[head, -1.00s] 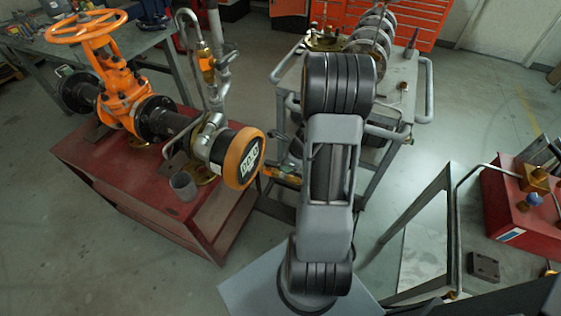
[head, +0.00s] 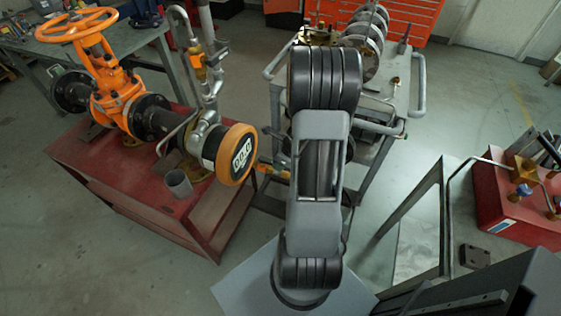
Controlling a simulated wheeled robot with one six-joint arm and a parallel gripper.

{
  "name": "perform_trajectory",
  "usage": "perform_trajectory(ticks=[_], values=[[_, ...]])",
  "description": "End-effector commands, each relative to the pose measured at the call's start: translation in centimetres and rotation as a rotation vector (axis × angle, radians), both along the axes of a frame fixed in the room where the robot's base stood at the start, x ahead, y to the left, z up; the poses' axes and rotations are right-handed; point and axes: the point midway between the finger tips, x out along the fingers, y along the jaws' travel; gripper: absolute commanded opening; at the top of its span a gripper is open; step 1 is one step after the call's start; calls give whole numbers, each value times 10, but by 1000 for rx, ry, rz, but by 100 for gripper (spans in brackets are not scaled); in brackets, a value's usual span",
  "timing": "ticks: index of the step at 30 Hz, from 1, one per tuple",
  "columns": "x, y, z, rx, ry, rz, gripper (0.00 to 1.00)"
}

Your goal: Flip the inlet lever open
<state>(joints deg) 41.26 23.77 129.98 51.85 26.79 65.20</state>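The orange gate valve (head: 118,88) with its orange handwheel (head: 76,25) stands on a red bench (head: 110,172) at the left. Its dark pipe (head: 150,117) runs right to a round end with an orange rim (head: 236,155). Thin upright pipework with a small brass-orange fitting (head: 199,68) rises behind this pipe. A slim grey bent bar (head: 175,133) slants down across the pipe. I cannot tell which part is the inlet lever or how it is set. My arm rises through the middle of the head view; my gripper does not show, and the arm may hide it.
A grey cup (head: 179,184) stands on the red bench. A grey cart (head: 392,85) loaded with metal discs stands behind my arm. A red unit with a blue knob (head: 523,190) is at the right, near a grey frame (head: 443,215). Floor shows between bench and cart.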

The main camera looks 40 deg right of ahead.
Motion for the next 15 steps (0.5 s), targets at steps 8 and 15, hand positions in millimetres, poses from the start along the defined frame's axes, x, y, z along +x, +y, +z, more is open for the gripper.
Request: perform_trajectory(ticks=[8, 15], values=[[0, 1, 0, 0, 0, 4, 45], [-3, -1, 10, 0, -1, 5, 45]])
